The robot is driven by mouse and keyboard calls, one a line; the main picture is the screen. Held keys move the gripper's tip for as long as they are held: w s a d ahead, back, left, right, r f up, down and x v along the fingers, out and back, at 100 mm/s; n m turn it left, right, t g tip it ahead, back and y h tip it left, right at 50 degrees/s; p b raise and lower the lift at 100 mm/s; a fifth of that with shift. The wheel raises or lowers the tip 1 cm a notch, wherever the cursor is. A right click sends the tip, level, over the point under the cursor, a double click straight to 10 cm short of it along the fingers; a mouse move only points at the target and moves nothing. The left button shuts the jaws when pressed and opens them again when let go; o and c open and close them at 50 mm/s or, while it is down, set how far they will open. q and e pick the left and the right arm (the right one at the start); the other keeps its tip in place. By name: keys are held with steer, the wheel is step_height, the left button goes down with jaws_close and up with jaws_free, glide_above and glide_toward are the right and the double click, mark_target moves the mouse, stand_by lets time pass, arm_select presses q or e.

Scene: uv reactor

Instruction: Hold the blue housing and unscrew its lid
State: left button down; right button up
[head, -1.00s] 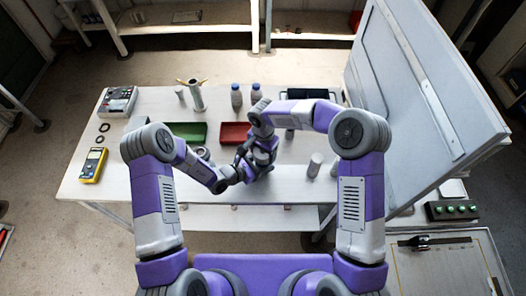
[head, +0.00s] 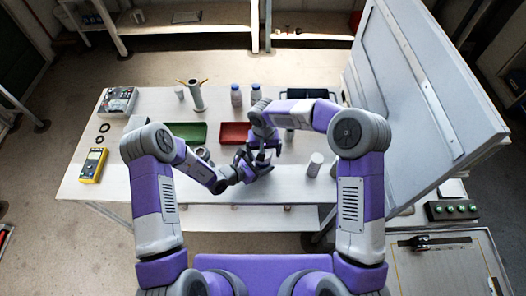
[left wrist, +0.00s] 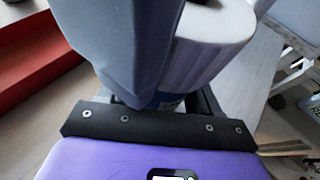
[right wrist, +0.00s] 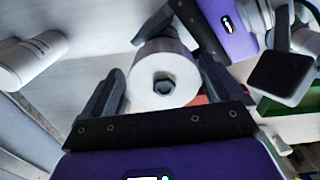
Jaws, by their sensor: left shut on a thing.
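The housing is held in front of me at the table's near side, mostly hidden by my grippers in the head view. Its white round lid (right wrist: 147,94) with a dark hex centre faces the right wrist camera. In the left wrist view a pale cylindrical part (left wrist: 222,24) and a bit of blue (left wrist: 166,101) show behind the finger. My left gripper (head: 250,166) is shut on the housing. My right gripper (right wrist: 160,88) is open, its fingers on either side of the lid, with gaps visible; it is near the left gripper in the head view (head: 262,150).
A red tray (head: 234,126) and a green tray (head: 187,125) lie behind the grippers. A pale cylinder (head: 315,164) stands to the right. Two bottles (head: 236,97) stand at the back. A yellow meter (head: 93,165) is at left. A large tilted panel (head: 430,90) bounds the right.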

arm_select(q)
steer(key=shift+d, duration=0.15)
arm_select(e)
steer(key=shift+s+a+r, duration=0.1)
steer(key=shift+a, duration=0.2)
step_height(320, 180, up, 4)
steer(key=shift+r, duration=0.2)
arm_select(q)
steer(key=shift+c, duration=0.7)
jaws_free()
arm_select(e)
steer(key=shift+d+f, duration=0.1)
